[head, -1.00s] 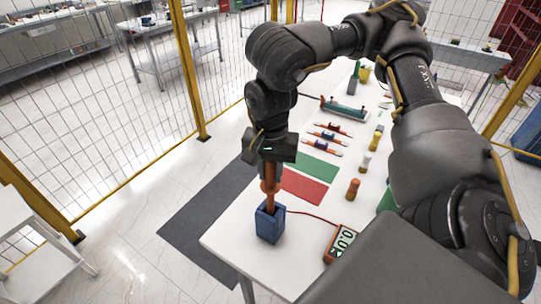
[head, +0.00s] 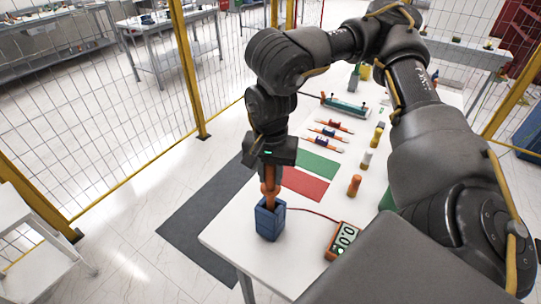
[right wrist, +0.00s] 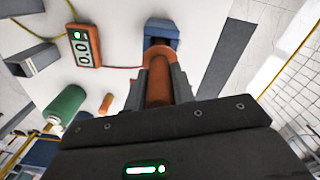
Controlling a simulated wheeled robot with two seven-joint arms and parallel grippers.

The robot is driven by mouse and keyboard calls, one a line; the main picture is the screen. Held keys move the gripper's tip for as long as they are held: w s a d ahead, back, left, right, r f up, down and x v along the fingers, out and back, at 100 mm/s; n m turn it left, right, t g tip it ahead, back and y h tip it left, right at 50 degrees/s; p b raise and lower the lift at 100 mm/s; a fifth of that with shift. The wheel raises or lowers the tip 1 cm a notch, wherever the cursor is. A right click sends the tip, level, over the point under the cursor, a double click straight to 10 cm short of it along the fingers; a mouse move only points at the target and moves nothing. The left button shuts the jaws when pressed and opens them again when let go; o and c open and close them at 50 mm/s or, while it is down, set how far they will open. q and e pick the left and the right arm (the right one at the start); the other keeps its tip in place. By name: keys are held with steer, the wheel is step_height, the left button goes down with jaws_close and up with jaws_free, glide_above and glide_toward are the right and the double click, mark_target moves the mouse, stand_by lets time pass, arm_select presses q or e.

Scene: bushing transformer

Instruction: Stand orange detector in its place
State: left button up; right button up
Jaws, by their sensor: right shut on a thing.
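The orange detector (head: 269,190) is upright, with its lower end inside the open top of the blue holder (head: 270,224) at the near left corner of the white table. My right gripper (head: 269,172) is shut on the detector's upper part, above the holder. The right wrist view shows the detector (right wrist: 158,82) between the two fingers, pointing into the blue holder (right wrist: 162,30). The holder hides the detector's lower tip, so I cannot tell whether it rests on the bottom. My left gripper is not in view.
A red wire runs from the holder to an orange meter (head: 343,240) with a lit display. Red (head: 304,185) and green (head: 318,164) mats lie behind the holder. A small orange cylinder (head: 354,186) and several other items stand to the right. The table's left edge is close.

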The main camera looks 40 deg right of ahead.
steer(key=shift+f+b, duration=0.35)
steer(key=shift+f, duration=0.25)
stand_by(1.0)
steer(key=o, duration=1.1)
steer(key=shift+c, duration=0.2)
step_height(320, 180, up, 11)
steer(key=shift+f+b, duration=0.1)
steer(key=shift+b, duration=0.25)
